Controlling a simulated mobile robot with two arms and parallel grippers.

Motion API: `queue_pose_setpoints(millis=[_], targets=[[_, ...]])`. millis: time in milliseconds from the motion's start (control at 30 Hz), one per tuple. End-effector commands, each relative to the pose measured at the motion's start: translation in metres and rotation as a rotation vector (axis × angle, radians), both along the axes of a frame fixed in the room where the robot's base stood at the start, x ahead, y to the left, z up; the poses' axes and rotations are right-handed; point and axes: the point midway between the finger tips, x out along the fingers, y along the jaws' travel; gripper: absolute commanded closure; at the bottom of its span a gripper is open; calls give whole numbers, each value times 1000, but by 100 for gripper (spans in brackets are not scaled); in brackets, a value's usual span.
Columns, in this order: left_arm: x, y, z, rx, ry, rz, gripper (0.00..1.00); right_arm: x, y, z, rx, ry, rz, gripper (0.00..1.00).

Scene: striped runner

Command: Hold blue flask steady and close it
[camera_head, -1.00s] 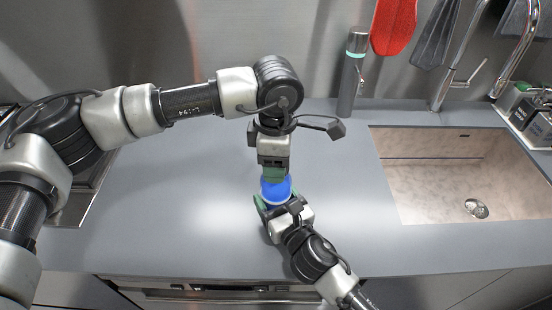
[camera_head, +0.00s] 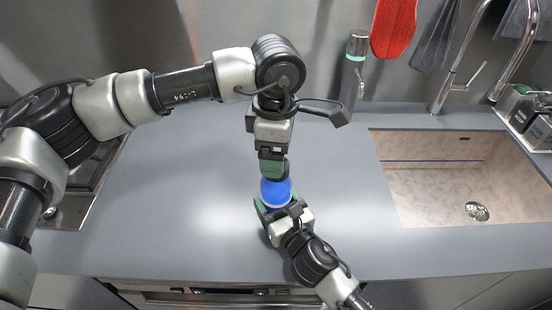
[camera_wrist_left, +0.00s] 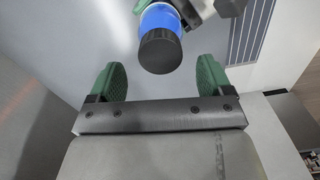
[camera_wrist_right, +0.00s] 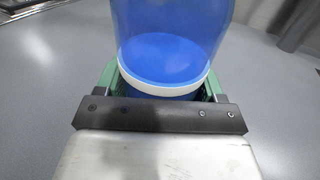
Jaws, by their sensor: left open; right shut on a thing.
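The blue flask (camera_head: 275,191) is above the counter, in my right gripper (camera_head: 277,208). In the right wrist view the flask (camera_wrist_right: 165,45) fills the space between the green fingers, with a white band just above them. In the left wrist view a black cap (camera_wrist_left: 160,51) covers the flask's near end, above the blue body (camera_wrist_left: 159,18). My left gripper (camera_head: 273,169) is just above the flask in the head view. The left wrist view shows its fingers (camera_wrist_left: 157,80) spread wide, with nothing between them and the cap a little beyond their tips.
A grey counter (camera_head: 170,200) is clear around the arms. A dark bottle (camera_head: 353,75) with a teal band stands at the back wall. A sink (camera_head: 450,165) is at the right. A hob (camera_head: 85,190) is at the left.

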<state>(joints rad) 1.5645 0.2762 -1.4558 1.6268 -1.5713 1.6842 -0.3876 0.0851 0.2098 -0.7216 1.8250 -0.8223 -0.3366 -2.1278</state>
Motion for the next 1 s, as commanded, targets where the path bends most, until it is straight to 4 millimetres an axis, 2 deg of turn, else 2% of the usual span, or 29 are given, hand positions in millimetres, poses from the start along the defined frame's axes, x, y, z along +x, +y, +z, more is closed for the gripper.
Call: queue_pose_setpoints(millis=[100,467,567,800,1000], targets=[[0,0,8,-1,-1,0,20,0,0,0,0,-1,0,98],[0,0,10,1,0,46,24,0,0,0,0,-1,0,98],[0,0,15,3,-2,157,24,0,0,0,0,-1,0,98],[0,-1,30,3,-3,579,24,0,0,0,0,-1,0,98],[0,0,40,2,0,853,24,0,0,0,0,-1,0,98]])
